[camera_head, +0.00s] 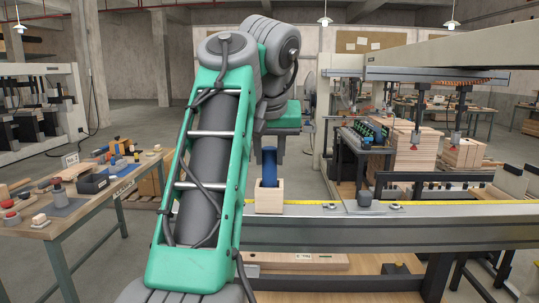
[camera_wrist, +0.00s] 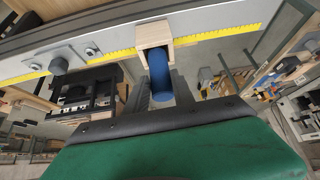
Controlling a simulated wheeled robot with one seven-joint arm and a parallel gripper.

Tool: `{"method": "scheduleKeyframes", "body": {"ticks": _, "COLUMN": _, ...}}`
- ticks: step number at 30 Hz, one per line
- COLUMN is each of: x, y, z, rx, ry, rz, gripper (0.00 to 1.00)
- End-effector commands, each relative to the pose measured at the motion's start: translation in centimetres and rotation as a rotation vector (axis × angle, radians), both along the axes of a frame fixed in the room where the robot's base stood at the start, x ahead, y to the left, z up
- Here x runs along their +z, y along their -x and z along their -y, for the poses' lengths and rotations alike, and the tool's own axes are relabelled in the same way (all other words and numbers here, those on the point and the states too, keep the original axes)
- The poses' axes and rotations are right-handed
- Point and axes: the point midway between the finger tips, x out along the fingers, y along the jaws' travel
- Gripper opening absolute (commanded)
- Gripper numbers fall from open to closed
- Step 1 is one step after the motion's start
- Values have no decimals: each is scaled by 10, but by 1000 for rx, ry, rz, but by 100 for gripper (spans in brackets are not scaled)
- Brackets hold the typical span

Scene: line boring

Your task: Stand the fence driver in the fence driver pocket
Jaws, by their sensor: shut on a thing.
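The fence driver, a blue cylinder (camera_head: 269,165), stands upright with its lower end inside the open top of a light wooden box (camera_head: 269,197), which looks like the fence driver pocket. In the wrist view the gripper (camera_wrist: 161,92) is shut on the blue driver (camera_wrist: 160,80), with a finger on either side. The wooden box (camera_wrist: 152,36) lies just beyond the fingertips. How deep the driver sits is hidden by the box walls.
The box stands on a grey metal rail (camera_head: 400,232) with a yellow measuring tape (camera_head: 310,203) along it. A cluttered workbench (camera_head: 80,200) is at left. Stacked boards (camera_head: 415,150) and a machine are at right. My arm hides part of the middle.

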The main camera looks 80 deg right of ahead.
Motion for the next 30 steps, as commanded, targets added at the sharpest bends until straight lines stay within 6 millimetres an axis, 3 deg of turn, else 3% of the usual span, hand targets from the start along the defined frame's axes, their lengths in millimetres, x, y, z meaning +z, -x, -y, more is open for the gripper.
{"method": "scheduleKeyframes", "body": {"ticks": 23, "x": -14, "y": 0, "z": 0, "rx": -1, "ry": 0, "rz": 1, "gripper": 0}}
{"method": "scheduleKeyframes", "body": {"ticks": 24, "x": -12, "y": 0, "z": 0, "rx": 0, "ry": 1, "rz": 0, "gripper": 31}}
{"method": "scheduleKeyframes", "body": {"ticks": 30, "x": -12, "y": 0, "z": 0, "rx": 0, "ry": 0, "rz": 0, "gripper": 48}}
